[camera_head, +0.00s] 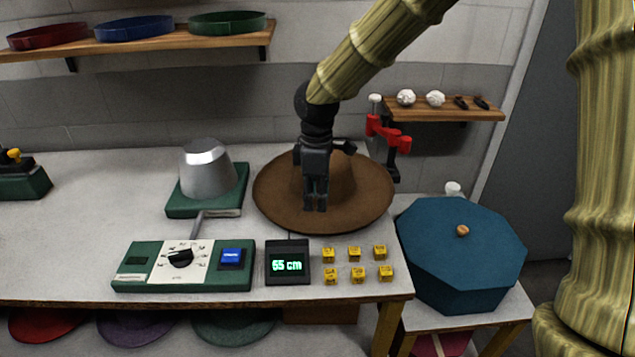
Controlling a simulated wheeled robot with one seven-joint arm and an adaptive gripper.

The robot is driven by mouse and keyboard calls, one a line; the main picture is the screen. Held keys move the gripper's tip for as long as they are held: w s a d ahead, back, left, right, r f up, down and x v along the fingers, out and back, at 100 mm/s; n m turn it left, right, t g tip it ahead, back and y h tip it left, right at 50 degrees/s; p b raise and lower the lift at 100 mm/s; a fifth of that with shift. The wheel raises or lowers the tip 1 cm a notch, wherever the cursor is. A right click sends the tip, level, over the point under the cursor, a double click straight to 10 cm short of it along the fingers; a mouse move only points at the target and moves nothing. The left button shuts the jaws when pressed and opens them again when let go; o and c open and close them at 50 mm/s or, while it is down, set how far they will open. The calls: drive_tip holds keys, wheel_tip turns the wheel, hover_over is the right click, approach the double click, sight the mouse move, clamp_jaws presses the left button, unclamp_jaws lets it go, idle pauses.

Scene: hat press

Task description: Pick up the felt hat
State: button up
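A brown felt hat (275,200) with a wide brim lies on the white worktop, right of the metal hat block. My gripper (315,205) hangs from above, in front of the hat's crown in this view, fingers pointing down. The gripper and its wrist hide the middle of the crown and part of the brim. The fingers look close together, but I cannot tell whether they are apart or touch the hat.
A metal hat block (207,170) on a green base stands left. In front are a control panel (150,265), a display (287,264) reading 55 cm and several yellow cubes (354,254). A red clamp (385,133) stands behind right. A blue octagonal box (460,250) is at right.

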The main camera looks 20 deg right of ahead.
hover_over(316, 228)
drive_tip(key=f, duration=0.5)
drive_tip(key=shift+w, duration=0.2)
drive_tip(key=shift+s+f+p, duration=0.15)
drive_tip(key=shift+f+p, duration=0.1)
drive_tip(key=shift+p, duration=0.05)
drive_tip(key=shift+s+f+p, duration=0.1)
drive_tip(key=shift+f+p, duration=0.3)
drive_tip(key=shift+f, duration=2)
clamp_jaws()
